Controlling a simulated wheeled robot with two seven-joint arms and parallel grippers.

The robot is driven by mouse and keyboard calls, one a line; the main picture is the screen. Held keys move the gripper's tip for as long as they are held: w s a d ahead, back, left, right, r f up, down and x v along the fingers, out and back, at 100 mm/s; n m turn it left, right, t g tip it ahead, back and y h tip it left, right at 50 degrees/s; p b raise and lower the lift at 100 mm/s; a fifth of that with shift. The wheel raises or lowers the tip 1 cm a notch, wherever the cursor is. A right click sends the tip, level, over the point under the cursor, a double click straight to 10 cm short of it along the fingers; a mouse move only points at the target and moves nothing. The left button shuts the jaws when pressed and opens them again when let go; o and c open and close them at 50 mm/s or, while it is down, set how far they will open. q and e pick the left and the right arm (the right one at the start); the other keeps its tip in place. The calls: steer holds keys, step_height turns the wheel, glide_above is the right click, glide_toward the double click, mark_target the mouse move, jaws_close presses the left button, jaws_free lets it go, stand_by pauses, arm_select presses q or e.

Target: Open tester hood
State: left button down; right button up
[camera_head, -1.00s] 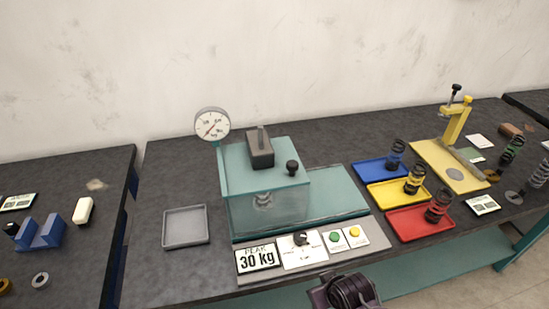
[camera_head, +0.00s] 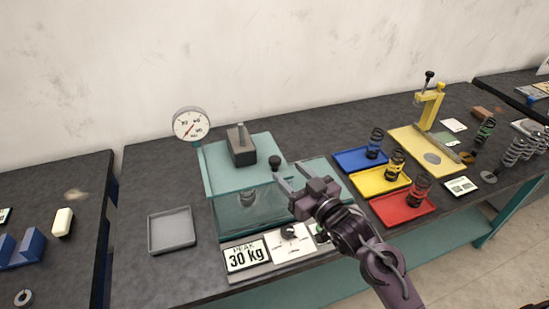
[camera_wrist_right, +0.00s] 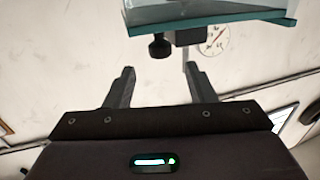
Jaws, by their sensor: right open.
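The tester (camera_head: 212,188) stands on the dark bench with its clear teal hood (camera_head: 230,215) down over a spring. A black knob (camera_head: 275,163) sits on the hood's right top edge. My right gripper (camera_head: 287,178) is open and empty, just right of the hood and near the knob. In the right wrist view the knob (camera_wrist_right: 160,46) appears upside down beyond and between the open fingers (camera_wrist_right: 160,82), apart from them. My left gripper is not in view.
A dial gauge (camera_head: 191,124) rises behind the tester. Blue (camera_head: 360,158), yellow (camera_head: 380,180) and red (camera_head: 402,207) trays with springs lie to the right. A grey empty tray (camera_head: 171,231) lies left.

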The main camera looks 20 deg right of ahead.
mark_target(278, 162)
steer(key=p+x, duration=0.2)
steer(key=x, duration=0.4)
steer(key=shift+w+a+r, duration=0.1)
steer(key=shift+w+a, duration=0.05)
steer(key=shift+w, duration=0.05)
steer(key=shift+w+a, duration=0.15)
steer(key=shift+w, duration=0.4)
jaws_close()
